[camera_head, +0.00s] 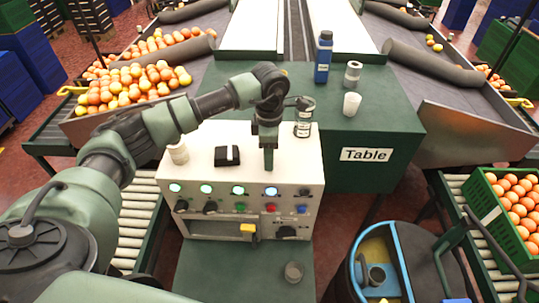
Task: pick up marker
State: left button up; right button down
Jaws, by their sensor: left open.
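My left arm comes in from the left and reaches over the white control box (290,165). My left gripper (268,160) points down above the top of the box, near its middle, and is open. I cannot make out a marker for certain; the gripper may hide it. A small black object (228,156) lies on the box, left of the gripper. A clear jar with a dark label (304,118) stands right of the gripper. My right gripper is not in view.
The green table (400,125) holds a blue bottle (323,58), a grey-white can (352,75) and a white cup (351,104). A white cylinder (178,152) stands at the box's left edge. A green crate of oranges (494,222) is at right, a blue-rimmed bin (352,262) below.

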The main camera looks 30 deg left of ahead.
pick_arm(q)
jog(key=shift+c, duration=0.4)
grip_shut()
